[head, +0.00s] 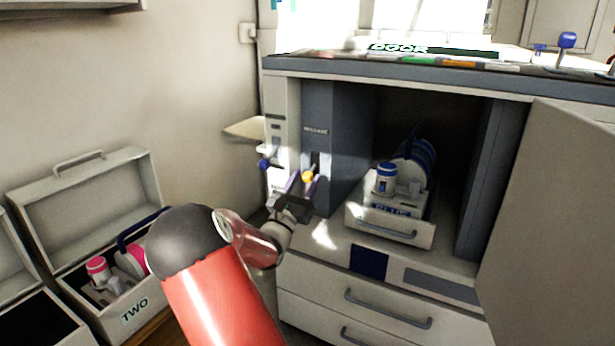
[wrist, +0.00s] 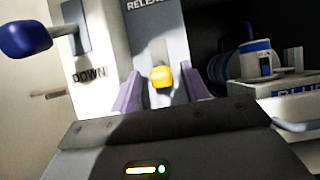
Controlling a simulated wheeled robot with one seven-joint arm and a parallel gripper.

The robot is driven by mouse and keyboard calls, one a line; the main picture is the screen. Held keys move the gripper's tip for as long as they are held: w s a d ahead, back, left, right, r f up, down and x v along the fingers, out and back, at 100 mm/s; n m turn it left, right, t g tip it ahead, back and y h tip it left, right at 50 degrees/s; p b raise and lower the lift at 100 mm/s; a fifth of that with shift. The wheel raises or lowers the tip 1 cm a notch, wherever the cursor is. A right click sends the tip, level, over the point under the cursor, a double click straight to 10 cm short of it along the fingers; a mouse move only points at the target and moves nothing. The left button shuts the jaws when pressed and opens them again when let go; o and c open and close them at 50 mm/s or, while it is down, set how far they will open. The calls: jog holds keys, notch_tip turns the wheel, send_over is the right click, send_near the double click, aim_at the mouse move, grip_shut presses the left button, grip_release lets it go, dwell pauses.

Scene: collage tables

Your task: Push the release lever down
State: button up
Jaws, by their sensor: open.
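The release lever is a yellow knob (head: 308,177) on a grey slotted panel (head: 316,130) labelled RELEASE, at the left of the open cabinet bay. In the wrist view the yellow knob (wrist: 161,77) sits at the bottom of the visible slot, between my two purple fingertips. My gripper (head: 301,186) is open, with one finger on each side of the knob and a gap beside each. It also shows in the wrist view (wrist: 163,88). I cannot tell how deep the knob sits between the fingers, or whether anything touches. The lever's lower part is hidden.
A blue-knobbed lever (wrist: 25,38) marked DOWN stands close on the left. A drawer labelled BLUE (head: 390,227), holding blue and white items, is in the bay at right. The open cabinet door (head: 550,220) stands far right. A case marked TWO (head: 135,312) is lower left.

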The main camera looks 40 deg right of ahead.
jog(key=v, duration=0.5)
jog(key=shift+s+a+f, duration=0.1)
jog(key=shift+a+f, duration=0.05)
jog(key=shift+a, duration=0.1)
jog(key=s+a+m+g+y+p, duration=0.2)
jog(key=s+m+g+y+p, duration=0.2)
jog(key=s+m+g+y, duration=1)
jog(key=s+a+m+t+y+p, duration=0.1)
jog(key=s+a+m+t, duration=0.3)
jog(key=s+a, duration=0.4)
jog(key=shift+s+a+m+p, duration=0.2)
jog(key=shift+a+m+p, duration=0.35)
jog(key=shift+a, duration=0.4)
jog(key=s+a+r+m+t+y, duration=0.1)
jog(key=a+r+t+y, duration=0.1)
jog(key=a, duration=0.3)
jog(key=s+a+r+m+t+y+p, duration=0.1)
jog(key=a+r+t+y, duration=0.1)
jog(key=a, duration=0.4)
jog(key=s+a+r+m+t+y+p, duration=0.1)
jog(key=a+r+t+y, duration=0.1)
jog(key=a, duration=0.3)
jog(key=shift+s+a+r+m+y, duration=0.25)
jog(key=shift+a+y, duration=0.1)
jog(key=shift+y, duration=0.15)
jog(key=shift+c, duration=0.2)
